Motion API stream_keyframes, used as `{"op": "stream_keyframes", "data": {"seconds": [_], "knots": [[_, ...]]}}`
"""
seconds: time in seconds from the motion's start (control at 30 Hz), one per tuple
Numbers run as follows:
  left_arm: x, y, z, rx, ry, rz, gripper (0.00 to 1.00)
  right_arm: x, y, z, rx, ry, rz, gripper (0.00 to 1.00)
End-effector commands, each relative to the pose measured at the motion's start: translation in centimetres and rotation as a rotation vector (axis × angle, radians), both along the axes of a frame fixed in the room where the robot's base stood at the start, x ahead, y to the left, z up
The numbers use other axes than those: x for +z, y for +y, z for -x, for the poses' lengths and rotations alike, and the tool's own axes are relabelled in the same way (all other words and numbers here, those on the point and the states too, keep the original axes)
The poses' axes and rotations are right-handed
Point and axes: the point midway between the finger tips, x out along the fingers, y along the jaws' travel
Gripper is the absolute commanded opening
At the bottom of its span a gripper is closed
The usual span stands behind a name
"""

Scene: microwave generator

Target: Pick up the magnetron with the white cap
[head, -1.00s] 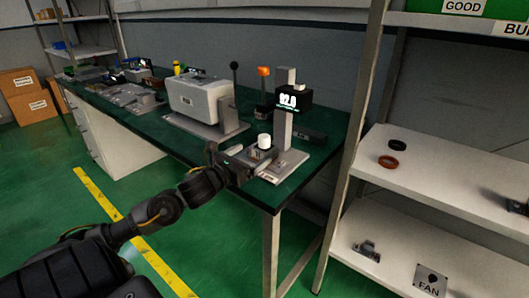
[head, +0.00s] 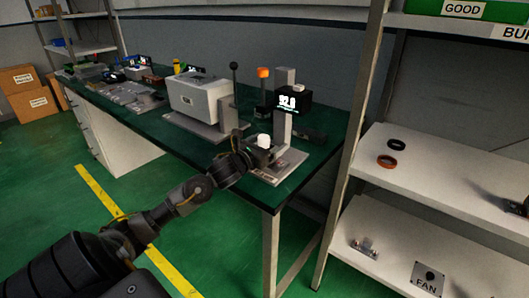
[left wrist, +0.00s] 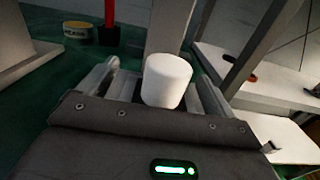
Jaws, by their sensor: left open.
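The magnetron's white cap (head: 264,141) stands upright at the measuring stand (head: 283,130) near the bench's right end. The cap also shows large in the left wrist view (left wrist: 166,78). My left gripper (head: 257,152) is at the magnetron, its jaws open. In the left wrist view the fingers of my left gripper (left wrist: 160,84) lie on both sides of the cap. I cannot tell whether they touch the magnetron. Its body is mostly hidden behind the gripper. My right gripper is not in view.
The stand's display (head: 289,101) and post rise just behind the cap. A grey box fixture (head: 200,102) with a lever stands left on the green bench (head: 160,124). A shelf rack (head: 440,180) with rings stands to the right. Open floor lies in front.

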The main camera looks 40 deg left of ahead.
Motion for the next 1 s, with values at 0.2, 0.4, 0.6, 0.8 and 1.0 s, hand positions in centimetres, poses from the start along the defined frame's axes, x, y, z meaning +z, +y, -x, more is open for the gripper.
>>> {"op": "stream_keyframes", "data": {"seconds": [0.2,0.4,0.6,0.8,1.0], "knots": [[-0.06,-0.04,-0.01,-0.001,0.001,0.0,0.87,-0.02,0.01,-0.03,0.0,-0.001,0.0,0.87],[-0.06,-0.04,0.0,-0.001,0.001,0.0,0.61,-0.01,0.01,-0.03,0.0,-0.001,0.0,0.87],[-0.06,-0.04,0.01,-0.001,0.001,0.0,0.35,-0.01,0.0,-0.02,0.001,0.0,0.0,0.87],[-0.06,-0.03,0.02,-0.001,0.001,0.0,0.08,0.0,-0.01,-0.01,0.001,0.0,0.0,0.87],[0.39,0.04,0.01,0.0,-0.009,0.001,0.0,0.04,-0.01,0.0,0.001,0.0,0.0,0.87]]}}
